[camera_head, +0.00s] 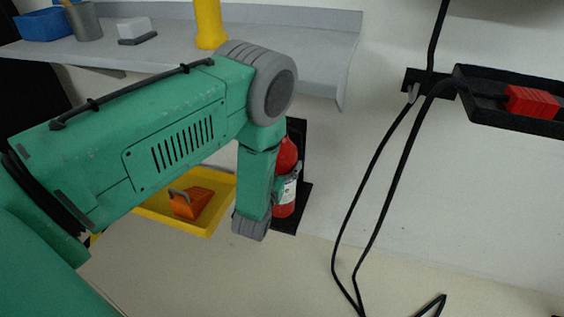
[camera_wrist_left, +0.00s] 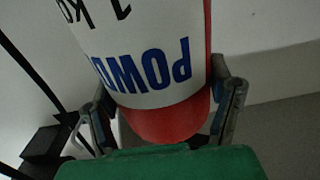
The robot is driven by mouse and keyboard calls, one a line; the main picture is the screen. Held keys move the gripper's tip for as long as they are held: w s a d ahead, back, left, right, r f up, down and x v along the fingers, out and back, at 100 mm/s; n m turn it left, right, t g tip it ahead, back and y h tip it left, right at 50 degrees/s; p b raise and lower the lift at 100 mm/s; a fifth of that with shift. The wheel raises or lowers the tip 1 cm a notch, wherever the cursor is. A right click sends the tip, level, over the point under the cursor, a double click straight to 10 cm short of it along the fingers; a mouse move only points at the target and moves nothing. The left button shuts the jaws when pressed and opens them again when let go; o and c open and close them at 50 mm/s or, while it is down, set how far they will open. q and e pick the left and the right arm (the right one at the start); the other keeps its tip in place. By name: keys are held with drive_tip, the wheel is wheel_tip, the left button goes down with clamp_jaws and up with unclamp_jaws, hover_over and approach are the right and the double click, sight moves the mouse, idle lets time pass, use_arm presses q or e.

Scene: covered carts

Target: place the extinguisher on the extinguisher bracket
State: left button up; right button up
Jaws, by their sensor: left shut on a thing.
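The red extinguisher (camera_head: 287,205) with a white label is upright in the head view, partly hidden behind my left arm. The black extinguisher bracket (camera_head: 302,135), an upright back plate with a flat base, is on the wall right behind it. The extinguisher overlaps the bracket in this view; I cannot tell whether it touches the base. In the left wrist view the extinguisher (camera_wrist_left: 150,75) fills the middle, its label upside down. My left gripper (camera_wrist_left: 165,110) is shut on it, one finger on each side. My right gripper is not in view.
A grey shelf (camera_head: 330,45) with a yellow object (camera_head: 209,25) runs above my left arm. A yellow tray (camera_head: 218,190) with an orange item (camera_head: 190,203) is left of the extinguisher. Black cables (camera_head: 385,180) hang at right, beside a black wall tray (camera_head: 480,112) holding a red block (camera_head: 531,102).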

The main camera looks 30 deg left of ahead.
use_arm(q)
drive_tip(key=shift+a+f, duration=0.15)
drive_tip(key=shift+f, duration=0.1)
wheel_tip(320, 180, down, 3)
drive_tip(key=shift+w+f+b, duration=0.1)
drive_tip(key=shift+f+b, duration=0.05)
drive_tip(key=shift+b, duration=0.7)
drive_tip(key=o, duration=1.7)
drive_tip(key=shift+f, duration=0.1)
drive_tip(key=s+d+f+m+g+h+p, duration=0.1)
drive_tip(key=s+g, duration=0.4)
drive_tip(key=s, duration=0.7)
drive_tip(key=s+d+f+m+g+h+p, duration=0.1)
drive_tip(key=s+g, duration=0.5)
drive_tip(key=s, duration=0.7)
drive_tip(key=s+d+f+m+g+h+p, duration=0.1)
drive_tip(key=s+d+g, duration=0.4)
drive_tip(key=s, duration=0.7)
drive_tip(key=shift+s+d+f+g+h+p, duration=0.15)
drive_tip(key=shift+f+g+h+p, duration=0.15)
drive_tip(key=shift+f, duration=0.25)
drive_tip(key=shift+s+a+f+g+h+p, duration=0.1)
drive_tip(key=shift+s+f+g+h+p, duration=0.1)
drive_tip(key=shift+f+h+p, duration=0.25)
